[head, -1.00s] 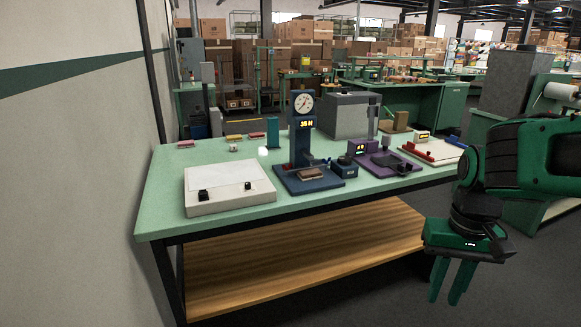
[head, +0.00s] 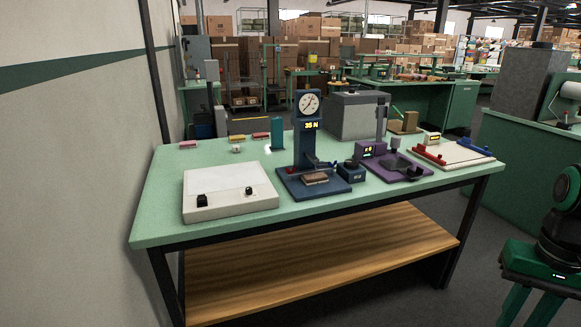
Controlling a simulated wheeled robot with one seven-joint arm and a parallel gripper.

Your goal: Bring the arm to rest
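My gripper (head: 527,308) is at the lower right edge of the head view, with its green fingers pointing down and cut off by the picture's bottom edge. A gap shows between the two fingers and nothing is seen between them in the visible part. It hangs to the right of the green workbench (head: 160,215), apart from it, over the dark floor. Part of my green arm shows at the right edge above it; the rest is out of view.
On the bench stand a white box (head: 228,205), a blue gauge stand (head: 305,150), a purple device (head: 400,172) and a white board with red parts (head: 455,152). A wooden shelf (head: 320,262) lies below. Another green bench (head: 530,160) stands at right. A wall (head: 70,180) borders the left.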

